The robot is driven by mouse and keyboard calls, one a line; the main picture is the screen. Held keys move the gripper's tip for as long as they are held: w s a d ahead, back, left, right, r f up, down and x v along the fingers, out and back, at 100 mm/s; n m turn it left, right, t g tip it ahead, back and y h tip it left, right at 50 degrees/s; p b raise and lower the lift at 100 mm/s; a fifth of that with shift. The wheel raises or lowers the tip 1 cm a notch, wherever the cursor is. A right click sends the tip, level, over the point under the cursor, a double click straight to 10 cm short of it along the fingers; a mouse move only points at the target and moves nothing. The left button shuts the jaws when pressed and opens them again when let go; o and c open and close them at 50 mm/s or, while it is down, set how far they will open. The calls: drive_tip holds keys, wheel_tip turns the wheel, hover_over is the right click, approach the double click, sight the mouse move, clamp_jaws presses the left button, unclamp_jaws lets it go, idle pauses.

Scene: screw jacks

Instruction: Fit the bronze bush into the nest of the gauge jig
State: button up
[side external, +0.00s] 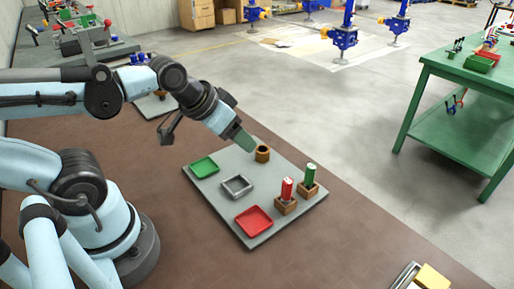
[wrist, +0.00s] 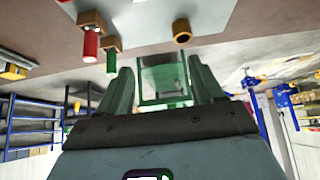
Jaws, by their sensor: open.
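The bronze bush (side external: 262,154), a short brown ring with a dark hole, stands upright near the back edge of the grey board (side external: 215,206). It also shows above the fingers in the wrist view (wrist: 182,38). A small grey square frame (side external: 237,186), perhaps the nest of the gauge jig, lies on the board between two trays. My gripper (side external: 244,144) has green fingers and is close to the bush, on its left in the side view. In the wrist view the gripper (wrist: 165,80) is open, with nothing between its fingers.
On the board are a green tray (side external: 204,167), a red tray (side external: 253,220), and red (side external: 287,189) and green (side external: 310,174) upright pieces in brown blocks. A green bench (side external: 455,115) stands at the right. Brown surface around the board is mostly clear.

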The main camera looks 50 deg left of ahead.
drive_tip(key=n+g, duration=0.6)
drive_tip(key=g, duration=0.1)
hover_over(262, 149)
drive_tip(key=s+d, duration=0.1)
drive_tip(key=f, duration=0.1)
drive_tip(key=shift+d+f, duration=0.15)
drive_tip(key=shift+f, duration=5.45)
clamp_jaws()
